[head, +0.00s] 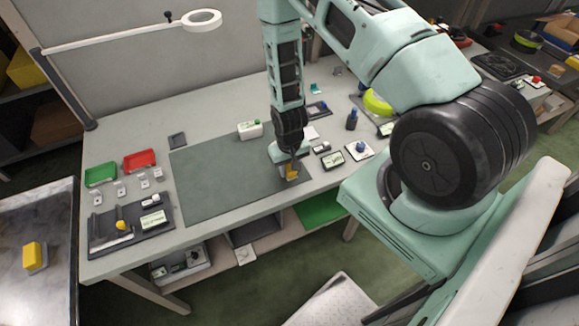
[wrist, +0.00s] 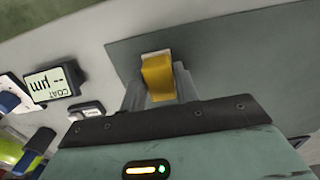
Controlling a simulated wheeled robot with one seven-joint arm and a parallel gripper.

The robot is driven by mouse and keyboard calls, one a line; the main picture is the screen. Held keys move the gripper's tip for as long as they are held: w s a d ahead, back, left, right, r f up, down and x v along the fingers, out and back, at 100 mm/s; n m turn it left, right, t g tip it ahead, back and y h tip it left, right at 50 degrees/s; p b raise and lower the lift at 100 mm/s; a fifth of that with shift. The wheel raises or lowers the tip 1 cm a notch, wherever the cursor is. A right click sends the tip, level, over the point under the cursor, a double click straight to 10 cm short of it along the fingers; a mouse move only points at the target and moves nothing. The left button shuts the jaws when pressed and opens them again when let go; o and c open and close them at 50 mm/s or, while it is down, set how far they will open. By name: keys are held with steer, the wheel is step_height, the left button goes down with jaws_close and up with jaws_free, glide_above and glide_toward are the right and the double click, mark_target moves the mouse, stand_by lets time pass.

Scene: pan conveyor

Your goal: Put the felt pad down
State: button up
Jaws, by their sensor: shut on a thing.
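The felt pad (wrist: 157,77) is a yellow block with a pale strip along its far edge in the wrist view. My gripper (wrist: 160,92) is shut on it, with a grey finger on either side. In the head view the pad (head: 292,171) shows as a small yellow patch under my gripper (head: 288,162), over the right end of the dark green-grey mat (head: 225,185). I cannot tell whether the pad touches the mat. The fingers and the arm partly hide it.
A white box (head: 249,130) stands at the mat's back edge. A gauge with a display (head: 333,160) and other small items lie just right of the mat. A dark tray (head: 130,228), a green bin (head: 101,174) and a red bin (head: 139,160) are left. Most of the mat is clear.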

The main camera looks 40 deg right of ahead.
mark_target(289, 167)
steer(key=shift+f, duration=0.2)
steer(key=o, duration=0.9)
steer(key=shift+o, duration=0.2)
steer(key=shift+r, duration=0.15)
step_height(289, 167, up, 12)
steer(key=b, duration=0.4)
steer(key=s+a+r+n+y, duration=0.1)
steer(key=s+a+r+n, duration=0.25)
steer(key=a+r, duration=0.85)
steer(key=s+a+r+n, duration=0.3)
steer(key=s+a+r, duration=0.2)
steer(key=s, duration=0.2)
steer(key=s+a+r+n, duration=0.4)
steer(key=s+a+r, duration=0.1)
steer(key=s, duration=0.2)
steer(key=shift+s+a, duration=0.2)
steer(key=shift+a, duration=0.1)
